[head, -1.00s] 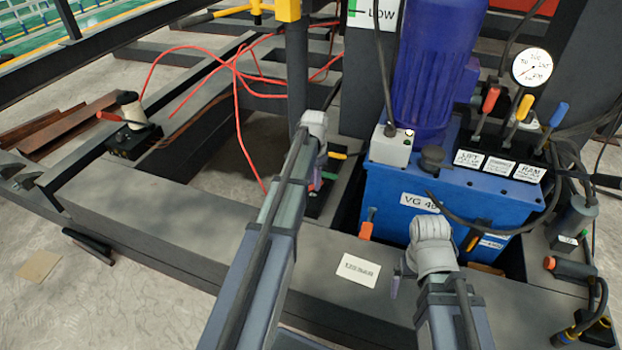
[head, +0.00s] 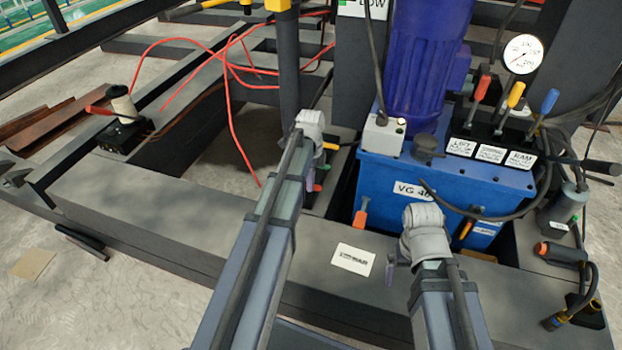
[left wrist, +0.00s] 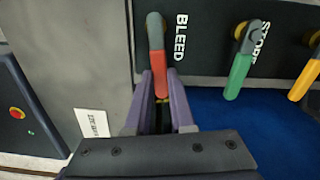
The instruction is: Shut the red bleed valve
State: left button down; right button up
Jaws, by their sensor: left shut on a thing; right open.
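The red bleed valve handle (left wrist: 156,48) hangs down from its pivot beside the "BLEED" label in the left wrist view. My left gripper (left wrist: 161,84) is shut on the lower part of this handle, one purple finger on each side. In the head view my left gripper (head: 314,182) is low beside the dark post, and my own arm hides most of the valve panel there. My right gripper (head: 389,270) is open and empty above the front beam, near the white card.
Green (left wrist: 238,76) and yellow (left wrist: 304,80) handles hang to the right of the red one. The blue power pack (head: 385,185) stands right of my left arm, with an orange handle (head: 360,219) on its front. Red hoses (head: 228,80) loop behind the post.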

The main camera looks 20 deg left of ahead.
pick_arm(q)
jog(key=shift+s+m, duration=0.35)
jog(key=shift+m, duration=0.35)
jog(key=c, duration=0.8)
grip_release()
jog(key=shift+o, duration=0.2)
jog(key=shift+r, duration=0.1)
pick_arm(e)
jog(key=shift+r, duration=0.15)
pick_arm(q)
notch_tip(320, 180, up, 8)
jog(key=p, duration=0.8)
jog(key=shift+f, duration=0.2)
pick_arm(e)
notch_tip(320, 180, up, 8)
jog(key=shift+f, duration=0.2)
